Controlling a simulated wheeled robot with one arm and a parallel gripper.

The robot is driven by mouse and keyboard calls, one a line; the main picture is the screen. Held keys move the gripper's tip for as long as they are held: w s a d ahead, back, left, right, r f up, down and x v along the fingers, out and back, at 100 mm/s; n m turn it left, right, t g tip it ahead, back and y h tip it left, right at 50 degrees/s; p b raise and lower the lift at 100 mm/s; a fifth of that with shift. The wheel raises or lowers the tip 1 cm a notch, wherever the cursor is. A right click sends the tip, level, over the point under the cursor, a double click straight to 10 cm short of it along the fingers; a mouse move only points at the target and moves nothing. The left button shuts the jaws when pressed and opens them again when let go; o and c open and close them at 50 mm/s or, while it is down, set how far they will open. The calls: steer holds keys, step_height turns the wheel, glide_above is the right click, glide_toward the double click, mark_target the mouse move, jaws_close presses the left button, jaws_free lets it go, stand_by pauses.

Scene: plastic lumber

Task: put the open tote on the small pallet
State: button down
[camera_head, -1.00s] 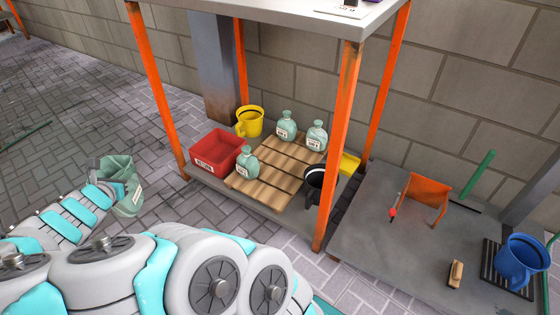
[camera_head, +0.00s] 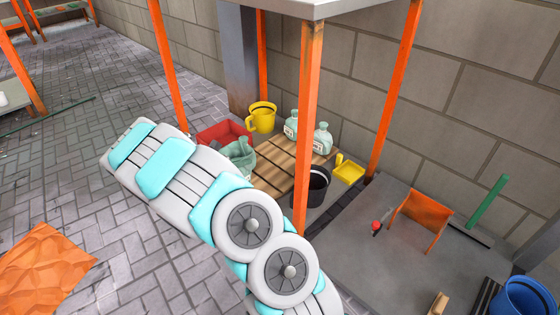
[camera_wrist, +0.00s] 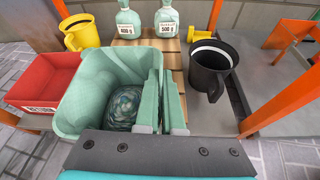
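The open tote is pale green. In the wrist view the tote (camera_wrist: 78,112) fills the middle left, its mouth facing up, with a round dark-green patterned shape inside. My gripper (camera_wrist: 161,100) is shut on its right wall, one finger on each side. In the head view the tote (camera_head: 240,154) shows beyond my arm, which hides my gripper and part of the tote. The small pallet (camera_head: 272,176) is slatted wood on the low shelf. The tote is over or beside its left part; I cannot tell whether they touch.
A red bin (camera_head: 222,132) and a yellow mug (camera_head: 262,117) stand left of the pallet. A black mug (camera_head: 318,186) is at its right, near an orange post (camera_head: 307,130). A yellow scoop (camera_head: 348,170) lies farther right. A tabletop is overhead.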

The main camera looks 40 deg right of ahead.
steer(key=s+b+x, duration=0.2)
steer(key=s+x, duration=0.1)
steer(key=x, duration=1.1)
steer(key=shift+s+d+r+b, duration=0.15)
steer(key=shift+d+r+b, duration=0.2)
steer(key=shift+d, duration=0.2)
steer(key=shift+f, duration=0.1)
steer(key=c, duration=1.1)
jaws_free()
steer(key=shift+o, duration=0.2)
steer(key=p+v, duration=0.1)
steer(key=v, duration=1.1)
steer(key=shift+p, duration=0.35)
